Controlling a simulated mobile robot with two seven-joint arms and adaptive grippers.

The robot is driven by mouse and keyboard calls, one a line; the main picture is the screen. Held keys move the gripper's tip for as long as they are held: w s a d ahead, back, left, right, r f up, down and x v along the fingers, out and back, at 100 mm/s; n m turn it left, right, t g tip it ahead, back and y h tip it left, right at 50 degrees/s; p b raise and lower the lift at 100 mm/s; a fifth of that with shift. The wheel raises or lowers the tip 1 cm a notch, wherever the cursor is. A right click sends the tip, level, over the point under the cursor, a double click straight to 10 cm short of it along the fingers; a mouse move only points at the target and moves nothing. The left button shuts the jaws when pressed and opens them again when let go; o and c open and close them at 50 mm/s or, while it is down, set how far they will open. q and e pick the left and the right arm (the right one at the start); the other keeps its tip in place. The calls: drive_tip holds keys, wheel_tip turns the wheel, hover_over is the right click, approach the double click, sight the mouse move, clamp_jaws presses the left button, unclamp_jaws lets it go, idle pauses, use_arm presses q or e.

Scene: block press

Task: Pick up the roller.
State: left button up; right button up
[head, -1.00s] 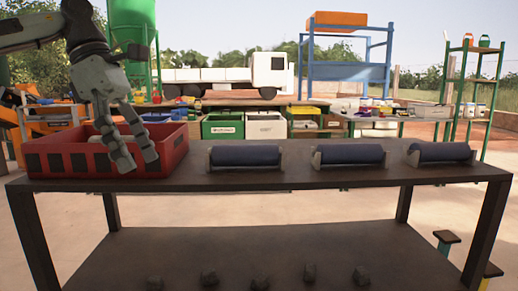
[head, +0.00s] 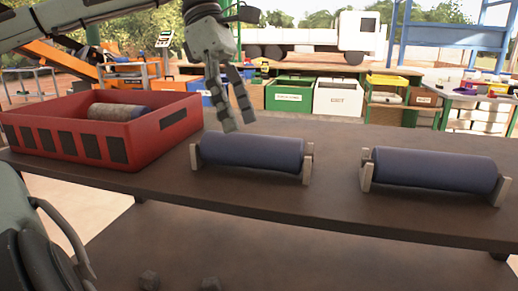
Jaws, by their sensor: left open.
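A dark blue roller (head: 250,152) lies level between two grey end brackets on the dark table, just right of the crate. A second blue roller (head: 433,169) lies in its own brackets (head: 367,170) further right. Another roller (head: 117,111), tan with a bluish end, lies inside the red crate (head: 165,135). My left gripper (head: 238,127) is open, fingers pointing down, over the left end of the nearer blue roller. Nothing is between its fingers. I cannot tell whether the fingertips touch the roller. My right gripper is not in view.
The dark table (head: 330,205) is bare in front of the brackets. Behind are a green bin (head: 290,95), a white bin (head: 338,97) and a truck (head: 310,48). Part of my own body fills the lower left.

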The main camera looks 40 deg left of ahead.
sight(250, 145)
use_arm(q)
drive_tip(key=x, duration=0.5)
drive_tip(key=shift+s, duration=0.1)
drive_tip(key=shift+d+f, duration=0.15)
drive_tip(key=shift+f, duration=0.1)
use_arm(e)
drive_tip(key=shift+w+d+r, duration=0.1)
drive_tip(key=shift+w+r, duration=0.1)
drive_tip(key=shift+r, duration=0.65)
use_arm(q)
drive_tip(key=shift+c, duration=0.2)
drive_tip(key=c, duration=1.2)
clamp_jaws()
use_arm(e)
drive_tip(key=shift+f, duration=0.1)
